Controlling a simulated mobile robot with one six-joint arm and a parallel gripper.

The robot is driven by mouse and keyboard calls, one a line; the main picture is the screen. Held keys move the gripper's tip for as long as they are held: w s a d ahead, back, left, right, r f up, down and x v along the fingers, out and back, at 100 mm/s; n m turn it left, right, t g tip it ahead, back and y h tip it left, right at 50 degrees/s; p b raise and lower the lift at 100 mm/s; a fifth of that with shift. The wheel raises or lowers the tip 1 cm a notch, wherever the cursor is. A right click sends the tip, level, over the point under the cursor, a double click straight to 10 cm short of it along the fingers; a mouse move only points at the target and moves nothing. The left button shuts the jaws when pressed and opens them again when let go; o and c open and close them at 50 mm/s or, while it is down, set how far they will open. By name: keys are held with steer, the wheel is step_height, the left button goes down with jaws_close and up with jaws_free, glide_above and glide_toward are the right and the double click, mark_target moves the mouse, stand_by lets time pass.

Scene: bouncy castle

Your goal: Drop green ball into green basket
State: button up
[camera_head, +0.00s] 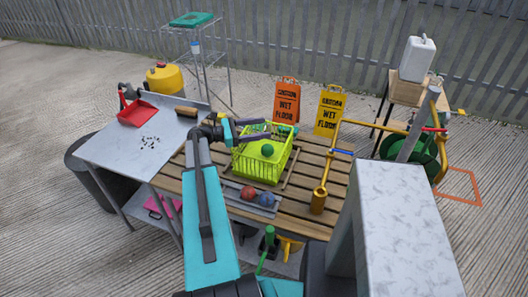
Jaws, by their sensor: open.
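The bright yellow-green basket (248,168) stands on the slatted wooden table. The dark green ball (267,150) shows within the basket's outline and appears to rest inside it. My gripper (262,128) is over the basket's far left part, with its fingers pointing right. The fingers are apart and nothing shows between them. The ball is below the fingers and separate from them. The gripper hides part of the basket's back left rim.
A grey tray (233,192) with a red ball (248,193) and a blue ball (267,198) lies in front of the basket. Orange (286,103) and yellow (329,110) wet-floor signs stand behind. A brass-coloured tool (319,199) stands at the right. A metal table (125,158) adjoins at left.

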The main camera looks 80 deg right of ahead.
steer(key=b+v, duration=0.4)
steer(key=v, duration=0.9)
steer(key=shift+w+a, duration=0.25)
steer(key=shift+w, duration=0.05)
stand_by(0.6)
